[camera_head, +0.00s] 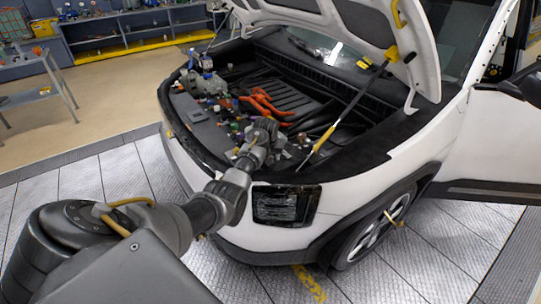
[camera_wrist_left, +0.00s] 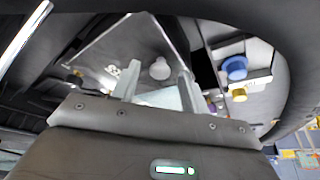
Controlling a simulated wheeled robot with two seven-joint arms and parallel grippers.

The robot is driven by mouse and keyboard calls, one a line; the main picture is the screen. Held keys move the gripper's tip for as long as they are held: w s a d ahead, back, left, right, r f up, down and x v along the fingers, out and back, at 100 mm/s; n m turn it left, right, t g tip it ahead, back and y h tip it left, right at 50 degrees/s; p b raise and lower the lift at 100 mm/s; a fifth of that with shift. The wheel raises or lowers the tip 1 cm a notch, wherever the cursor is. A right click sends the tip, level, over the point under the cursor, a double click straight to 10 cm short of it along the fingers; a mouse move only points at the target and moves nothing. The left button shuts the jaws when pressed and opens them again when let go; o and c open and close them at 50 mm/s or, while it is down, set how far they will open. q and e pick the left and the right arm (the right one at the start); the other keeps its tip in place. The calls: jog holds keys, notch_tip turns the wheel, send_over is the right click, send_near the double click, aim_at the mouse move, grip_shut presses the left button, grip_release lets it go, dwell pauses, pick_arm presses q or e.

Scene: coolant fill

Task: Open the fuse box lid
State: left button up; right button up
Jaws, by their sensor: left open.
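My left arm reaches over the front of the car into the open engine bay (camera_head: 300,95). Its gripper (camera_head: 268,130) is low among the parts at the front right of the bay. In the left wrist view the two fingers (camera_wrist_left: 159,76) stand apart, with a pale round knob or cap (camera_wrist_left: 160,68) seen between them. A grey panel (camera_wrist_left: 120,48) with slanted edges lies beyond the fingers; I cannot tell whether it is the fuse box lid. Contact with it cannot be made out. The right gripper is not in view.
Blue (camera_wrist_left: 235,68) and yellow (camera_wrist_left: 240,93) caps are right of the fingers. Orange cables (camera_head: 265,103) lie behind the gripper. A hood prop (camera_head: 350,105) rises at right, under the raised white hood (camera_head: 345,25).

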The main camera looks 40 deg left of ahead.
pick_arm(q)
jog(key=shift+c, duration=0.5)
grip_shut()
